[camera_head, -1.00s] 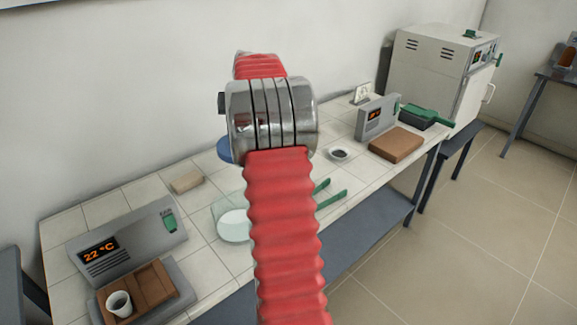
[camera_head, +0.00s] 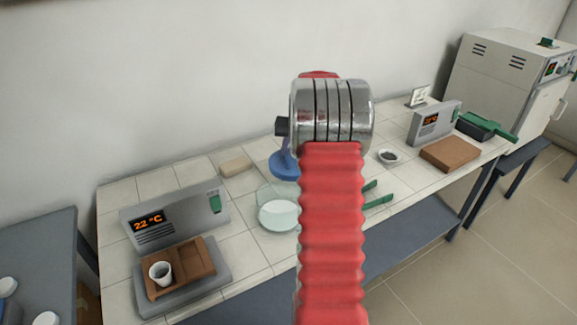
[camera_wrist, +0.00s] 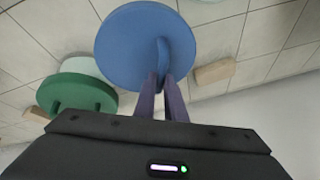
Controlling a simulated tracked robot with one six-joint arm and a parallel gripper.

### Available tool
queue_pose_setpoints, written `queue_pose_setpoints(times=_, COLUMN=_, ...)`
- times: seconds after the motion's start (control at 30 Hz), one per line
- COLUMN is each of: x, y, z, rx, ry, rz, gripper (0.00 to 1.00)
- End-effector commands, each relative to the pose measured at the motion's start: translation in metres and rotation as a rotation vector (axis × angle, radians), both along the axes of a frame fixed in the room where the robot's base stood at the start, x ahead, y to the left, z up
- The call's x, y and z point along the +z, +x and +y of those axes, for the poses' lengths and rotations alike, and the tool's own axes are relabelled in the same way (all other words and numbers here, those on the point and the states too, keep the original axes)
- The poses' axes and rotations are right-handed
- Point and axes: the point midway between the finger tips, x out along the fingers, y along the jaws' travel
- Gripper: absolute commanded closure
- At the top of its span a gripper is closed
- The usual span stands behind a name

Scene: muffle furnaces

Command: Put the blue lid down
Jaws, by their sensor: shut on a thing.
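The blue lid (camera_head: 284,168) is a round disc with an upright grip, partly hidden behind my red arm in the head view. In the wrist view the blue lid (camera_wrist: 130,48) is held at its raised grip between the two fingers of my gripper (camera_wrist: 162,85). My gripper is shut on it. In the head view the lid shows just behind the clear glass bowl (camera_head: 262,196) on the tiled bench (camera_head: 245,250). I cannot tell whether it touches the bench.
A green round lid (camera_wrist: 75,88) on a pale vessel is beside the blue lid in the wrist view. A beige block (camera_head: 236,164), green tongs (camera_head: 375,196), a small dish (camera_head: 388,156) and a 22 °C device (camera_head: 165,222) stand on the bench. Bare tiles show left of the bowl.

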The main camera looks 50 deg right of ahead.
Motion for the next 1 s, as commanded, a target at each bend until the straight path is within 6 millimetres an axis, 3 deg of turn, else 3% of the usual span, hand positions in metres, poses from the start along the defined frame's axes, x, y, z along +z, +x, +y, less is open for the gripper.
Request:
queue_pose_setpoints(times=0.13, x=-0.022, y=0.0, z=0.0, rx=0.0, ry=0.001, rz=0.002, gripper=1.0)
queue_pose_setpoints(times=0.57, x=-0.029, y=0.0, z=0.0, rx=0.001, ry=0.0, rz=0.0, gripper=1.0)
queue_pose_setpoints(times=0.9, x=-0.069, y=0.0, z=0.0, rx=0.0, ry=0.001, rz=0.002, gripper=1.0)
queue_pose_setpoints(times=1.0, x=-0.073, y=0.0, z=0.0, rx=0.0, ry=0.001, rz=0.001, gripper=1.0)
